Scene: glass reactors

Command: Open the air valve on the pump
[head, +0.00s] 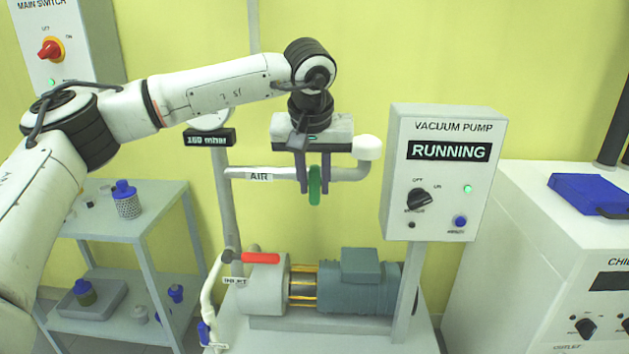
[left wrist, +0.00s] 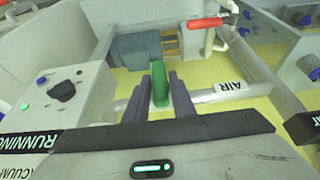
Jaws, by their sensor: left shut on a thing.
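The air valve's green handle (head: 314,185) sits on the white pipe marked AIR (head: 260,174), above the pump (head: 340,287). My left gripper (head: 314,188) comes down from above and is shut on the green handle, one finger on each side. In the left wrist view the green handle (left wrist: 160,85) stands between the two dark fingers (left wrist: 160,97), with the AIR pipe (left wrist: 215,94) beside it. The handle looks edge-on in the head view. My right gripper does not show.
The vacuum pump control box (head: 442,175) reads RUNNING and stands close to the right of the pipe. A gauge display (head: 209,138) reads 160 mbar. A red-handled inlet valve (head: 260,258) is below. A shelf cart (head: 120,225) stands left, a chiller (head: 545,260) right.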

